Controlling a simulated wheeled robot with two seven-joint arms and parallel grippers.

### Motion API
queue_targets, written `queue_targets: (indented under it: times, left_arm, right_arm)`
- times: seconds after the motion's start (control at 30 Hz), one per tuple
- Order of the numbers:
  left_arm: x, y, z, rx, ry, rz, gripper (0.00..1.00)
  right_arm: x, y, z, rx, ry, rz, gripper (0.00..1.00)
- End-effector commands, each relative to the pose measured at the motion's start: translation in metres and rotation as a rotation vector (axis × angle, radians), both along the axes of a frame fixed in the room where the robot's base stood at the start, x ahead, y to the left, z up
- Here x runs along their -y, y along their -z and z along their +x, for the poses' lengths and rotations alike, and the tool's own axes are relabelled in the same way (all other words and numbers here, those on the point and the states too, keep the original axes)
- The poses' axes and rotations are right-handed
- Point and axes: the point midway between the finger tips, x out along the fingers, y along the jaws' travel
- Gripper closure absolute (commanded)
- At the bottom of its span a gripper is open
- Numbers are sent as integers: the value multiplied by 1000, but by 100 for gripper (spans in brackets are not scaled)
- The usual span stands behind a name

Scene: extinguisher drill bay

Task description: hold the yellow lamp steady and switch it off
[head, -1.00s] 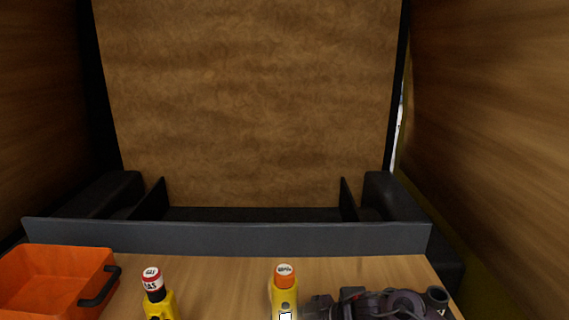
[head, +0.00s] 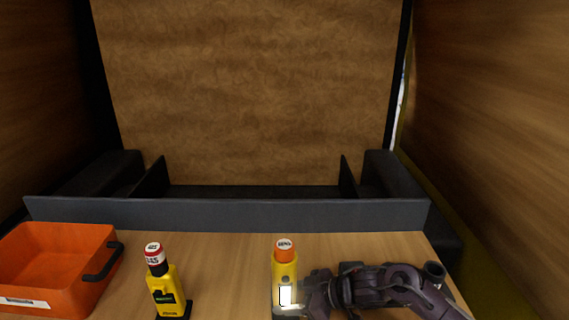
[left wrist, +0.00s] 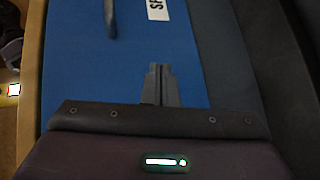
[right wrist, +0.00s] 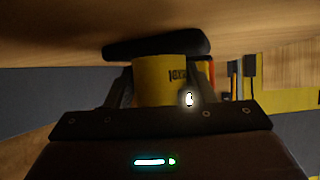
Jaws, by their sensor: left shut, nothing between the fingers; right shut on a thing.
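The yellow lamp (head: 285,269) stands upright on the wooden table in the head view, with an orange cap and a bright white lit panel on its lower front. My right gripper (head: 303,296) reaches it from the right and is shut on its body. In the right wrist view the lamp's yellow body (right wrist: 164,82) sits between the fingers, with its dark base beyond. My left gripper (left wrist: 160,82) is shut and empty in the left wrist view, over a blue surface. It is outside the head view.
A yellow device with a red and white top (head: 165,287) stands left of the lamp. An orange bin (head: 108,262) with a dark handle is at the far left. A grey ledge (head: 226,212) runs along the back. Bare table lies between the yellow device and the lamp.

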Motion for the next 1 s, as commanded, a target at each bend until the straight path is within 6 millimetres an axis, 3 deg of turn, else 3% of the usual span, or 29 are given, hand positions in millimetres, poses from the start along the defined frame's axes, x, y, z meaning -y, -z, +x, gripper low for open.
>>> queue_targets:
  times: [0.1, 0.33, 0.5, 0.7, 1.0]
  left_arm:
    - [21, -55, 14, 89, 27, -124, 100]
    - [54, -165, 22, 251, 100, -363, 100]
    - [73, -234, 45, 491, -12, -375, 100]
    - [73, -280, 72, 693, -211, -272, 100]
    - [69, -293, 93, 746, -278, -233, 100]
  right_arm:
    - [0, 0, 0, 0, 0, 0, 71]
    - [0, 0, 0, 0, 1, 0, 71]
    - [0, 0, 0, 0, 0, 0, 71]
    - [0, 0, 0, 0, 0, -1, 71]
    - [0, 0, 0, 0, 1, -1, 71]
